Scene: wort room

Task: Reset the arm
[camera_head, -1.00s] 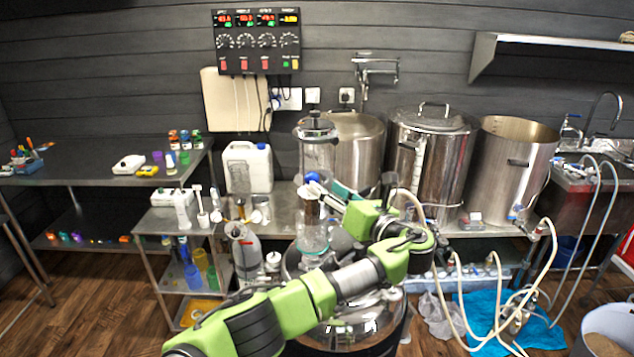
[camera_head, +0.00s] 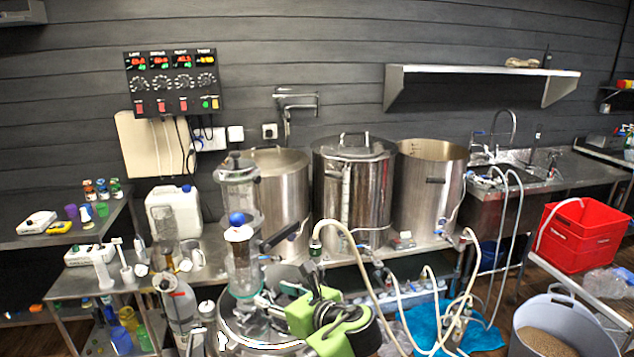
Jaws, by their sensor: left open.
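My left gripper (camera_head: 268,297) is low in the centre of the head view, at the end of my green wrist (camera_head: 318,314). It is open, and no object shows between its fingers. It is just above a shiny round metal vessel (camera_head: 236,328) and right of a clear glass flask (camera_head: 243,277); I cannot tell whether it touches either. My right gripper is not in view.
Steel kettles (camera_head: 352,190) stand on the bench behind. A tall clear cylinder with a metal lid (camera_head: 238,176) stands left of them. Pale hoses (camera_head: 355,245) loop close to my wrist's right. A red crate (camera_head: 580,238) and grain bucket (camera_head: 572,318) are at right.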

